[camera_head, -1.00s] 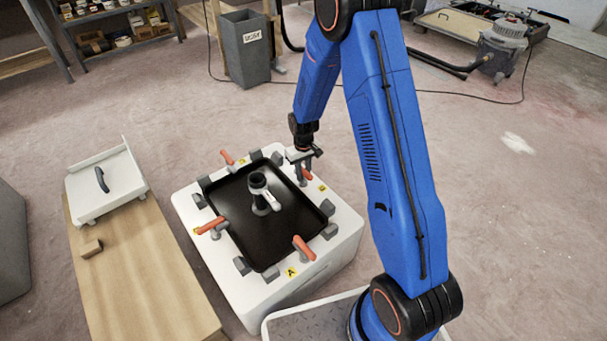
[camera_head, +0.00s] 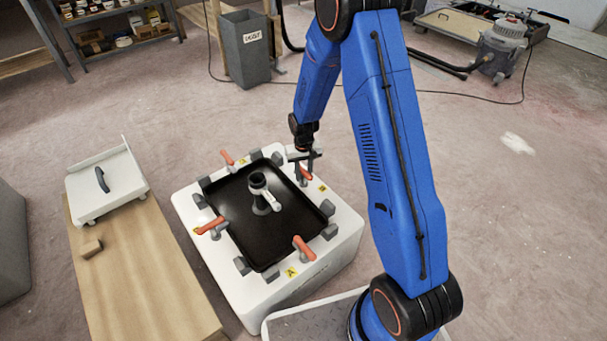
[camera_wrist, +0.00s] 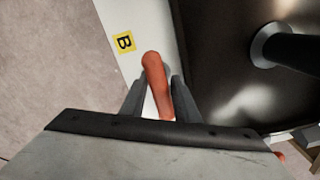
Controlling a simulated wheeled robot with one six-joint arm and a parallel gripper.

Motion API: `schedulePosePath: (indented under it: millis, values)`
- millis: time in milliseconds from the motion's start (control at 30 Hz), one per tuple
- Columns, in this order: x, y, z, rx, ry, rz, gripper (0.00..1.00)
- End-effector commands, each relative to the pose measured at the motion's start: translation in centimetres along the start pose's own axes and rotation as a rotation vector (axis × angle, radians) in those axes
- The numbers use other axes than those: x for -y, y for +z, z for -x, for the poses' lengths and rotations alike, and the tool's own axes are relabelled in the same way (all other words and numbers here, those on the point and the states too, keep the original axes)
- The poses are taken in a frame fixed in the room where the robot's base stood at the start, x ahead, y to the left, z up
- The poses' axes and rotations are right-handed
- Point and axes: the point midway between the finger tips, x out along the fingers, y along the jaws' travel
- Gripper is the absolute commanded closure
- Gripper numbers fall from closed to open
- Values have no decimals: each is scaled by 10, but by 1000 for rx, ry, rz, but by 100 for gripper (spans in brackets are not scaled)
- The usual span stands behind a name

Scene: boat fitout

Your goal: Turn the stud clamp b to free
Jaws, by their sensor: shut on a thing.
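Stud clamp b is the orange-handled clamp beside the yellow B label (camera_wrist: 124,42). Its orange handle (camera_wrist: 155,80) shows in the wrist view, and a small part of the handle (camera_head: 306,173) shows in the head view at the right side of the black panel (camera_head: 240,205). My gripper (camera_wrist: 156,95) is shut on the handle, with one grey finger on each side of it. In the head view my gripper (camera_head: 303,170) is over the far right edge of the white block. The lower part of the clamp is hidden by the gripper body.
The white block (camera_head: 340,245) carries the black panel with a central post (camera_head: 260,195). Other orange clamps stand at label A (camera_head: 303,246), at the left (camera_head: 210,226) and at the back (camera_head: 227,157). A wooden bench (camera_head: 150,270) stands left.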

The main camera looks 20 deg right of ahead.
Motion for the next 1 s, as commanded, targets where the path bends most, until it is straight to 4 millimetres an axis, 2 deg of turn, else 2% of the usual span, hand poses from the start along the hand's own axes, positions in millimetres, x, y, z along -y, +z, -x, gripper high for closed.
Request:
schedulePosePath:
  millis: [33, 67, 100, 367, 533, 667, 1000]
  values:
    - [0, 1, 0, 2, 0, -2, 70]
    - [0, 1, 0, 2, 0, -2, 62]
    - [0, 1, 0, 2, 0, -1, 61]
    - [0, 0, 0, 1, 0, 0, 61]
    - [0, 0, 10, -1, 0, 0, 61]
    - [0, -1, 28, -3, 0, 0, 61]
    - [0, 0, 93, -2, 0, 0, 61]
